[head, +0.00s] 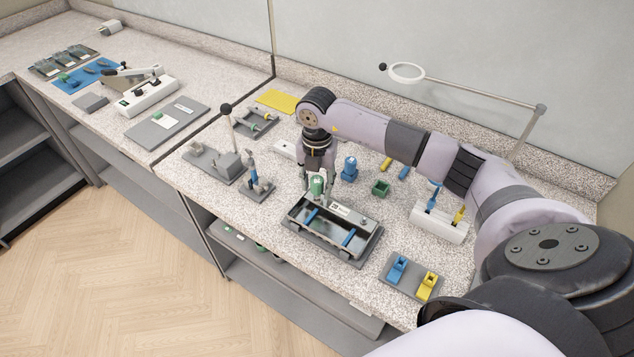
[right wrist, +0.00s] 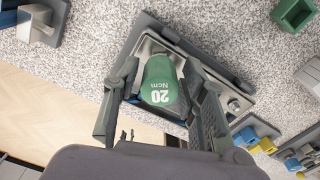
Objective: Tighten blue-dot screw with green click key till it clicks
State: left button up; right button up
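The green click key (head: 317,185) is upright between the fingers of my right gripper (head: 318,190), over the back left part of a grey tray-like fixture (head: 362,252). No blue dot can be made out; the key and fingers cover that corner. A round screw head (right wrist: 233,105) shows at another corner. My left gripper is not in view.
A green square holder (head: 381,188) stands empty right of the fixture. A blue key (head: 349,168) stands behind it. A white rack (head: 439,221) and a pad with blue and yellow blocks (head: 411,278) are to the right. A magnifier lamp (head: 407,72) overhangs the back.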

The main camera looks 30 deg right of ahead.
jog(key=shift+f+n+b, duration=0.1)
jog(key=shift+n+b, duration=0.5)
jog(key=shift+n, duration=0.1)
jog(key=shift+n+b, duration=0.3)
jog(key=shift+n, duration=0.6)
jog(key=shift+n+b, duration=0.55)
jog(key=shift+n, duration=0.35)
jog(key=shift+n+b, duration=0.3)
jog(key=shift+n, duration=0.5)
jog(key=shift+n+b, duration=0.5)
jog(key=shift+n, duration=0.3)
jog(key=shift+n+b, duration=0.35)
jog(key=shift+n, duration=0.55)
jog(key=n+b, duration=0.1)
jog(key=n, duration=0.1)
jog(key=shift+n, duration=0.4)
jog(key=n+b, duration=0.2)
jog(key=n, duration=0.2)
jog(key=shift+n, duration=0.3)
jog(key=shift+n+b, duration=0.7)
jog(key=shift+n, duration=0.9)
